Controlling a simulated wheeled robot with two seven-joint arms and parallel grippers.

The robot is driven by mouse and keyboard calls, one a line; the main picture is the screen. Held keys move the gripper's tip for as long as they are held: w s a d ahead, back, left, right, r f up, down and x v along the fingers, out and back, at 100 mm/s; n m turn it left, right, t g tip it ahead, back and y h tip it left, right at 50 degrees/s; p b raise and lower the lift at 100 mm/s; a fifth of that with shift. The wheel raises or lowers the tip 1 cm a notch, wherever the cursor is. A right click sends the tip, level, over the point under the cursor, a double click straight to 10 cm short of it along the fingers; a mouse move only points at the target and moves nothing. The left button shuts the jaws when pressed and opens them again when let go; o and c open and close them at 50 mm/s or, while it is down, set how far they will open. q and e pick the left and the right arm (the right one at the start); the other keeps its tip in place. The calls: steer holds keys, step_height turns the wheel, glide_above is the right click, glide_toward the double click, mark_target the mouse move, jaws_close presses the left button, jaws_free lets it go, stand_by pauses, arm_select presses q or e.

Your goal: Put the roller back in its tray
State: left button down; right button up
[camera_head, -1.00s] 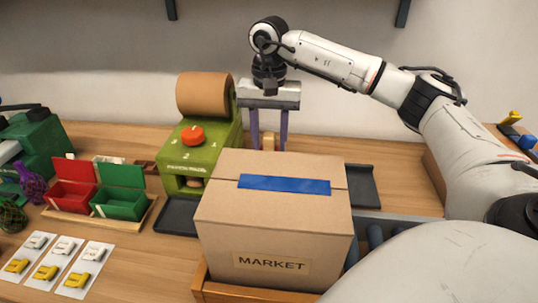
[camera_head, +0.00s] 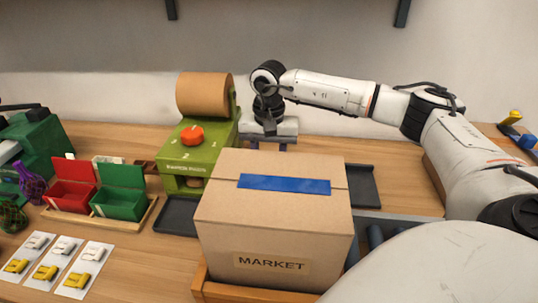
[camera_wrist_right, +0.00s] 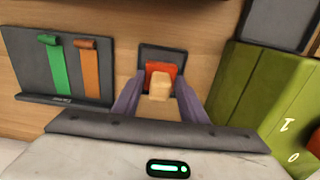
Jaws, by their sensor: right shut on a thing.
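The roller (camera_wrist_right: 160,84) shows in the right wrist view as a pale wooden block with an orange-red part behind it. My right gripper (camera_wrist_right: 157,92) is shut on it, with a purple finger on each side. A small dark tray (camera_wrist_right: 150,50) lies directly beyond the roller, partly covered by it; I cannot tell whether the roller touches it. In the head view my right gripper (camera_head: 269,147) is low behind the cardboard box, and the box hides its fingertips, the roller and the small tray. My left gripper is not in view.
The MARKET box (camera_head: 275,215) stands in front of my right gripper. A green machine (camera_head: 200,150) with a brown paper roll stands just left of it. In the wrist view a dark board (camera_wrist_right: 27,75) holds green and orange strips. Bare wooden table surrounds the small tray.

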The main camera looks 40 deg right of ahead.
steer(key=shift+s+f, duration=0.1)
steer(key=shift+f, duration=0.45)
steer(key=shift+c, duration=1.3)
steer(key=o, duration=0.9)
steer(key=shift+s, duration=0.1)
steer(key=shift+o, duration=1.4)
steer(key=shift+f, duration=0.15)
steer(key=shift+r, duration=0.2)
step_height(320, 180, up, 13)
steer(key=shift+w+r, duration=0.15)
steer(key=shift+w, duration=0.05)
